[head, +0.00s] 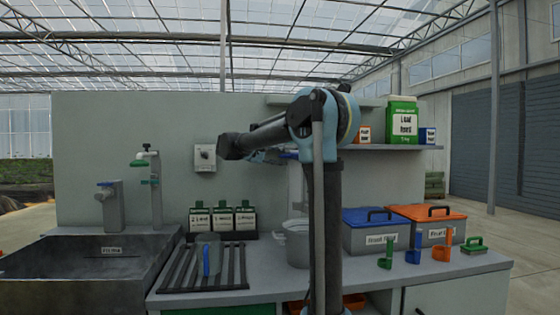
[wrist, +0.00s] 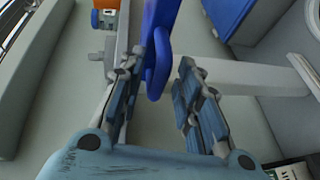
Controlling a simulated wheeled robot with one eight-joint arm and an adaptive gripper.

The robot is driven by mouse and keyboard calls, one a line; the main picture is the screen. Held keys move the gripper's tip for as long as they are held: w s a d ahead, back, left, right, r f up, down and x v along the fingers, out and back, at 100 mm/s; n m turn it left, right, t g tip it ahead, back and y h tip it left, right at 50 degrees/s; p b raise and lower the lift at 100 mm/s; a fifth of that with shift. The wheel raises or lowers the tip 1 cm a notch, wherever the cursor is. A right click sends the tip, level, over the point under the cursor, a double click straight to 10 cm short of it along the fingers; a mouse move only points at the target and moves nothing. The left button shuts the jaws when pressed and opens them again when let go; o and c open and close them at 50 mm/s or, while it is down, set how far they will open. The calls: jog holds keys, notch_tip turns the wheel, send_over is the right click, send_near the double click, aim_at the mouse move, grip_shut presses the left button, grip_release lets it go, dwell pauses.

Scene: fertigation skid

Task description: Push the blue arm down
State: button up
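The blue arm (wrist: 159,62) reaches down from the top of the wrist view and ends in a rounded tip. My gripper (wrist: 160,100) is open, and the blue arm's tip lies between its fingers, close to the left finger. I cannot tell whether they touch. In the head view a small bit of blue (head: 290,155) shows behind my arm, probably the same blue arm.
A grey pot (head: 297,240) stands on the counter below. Bins with blue (head: 368,216) and orange (head: 428,212) lids stand to the right. A shelf (head: 390,147) carries boxes at the back. A sink (head: 80,265) and drain rack (head: 200,270) lie to the left.

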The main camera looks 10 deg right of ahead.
jog(key=shift+c, duration=0.5)
grip_shut()
notch_tip(320, 180, down, 18)
jog(key=shift+s+r, duration=0.2)
jog(key=shift+o, duration=0.5)
grip_release()
jog(key=shift+w+f, duration=0.1)
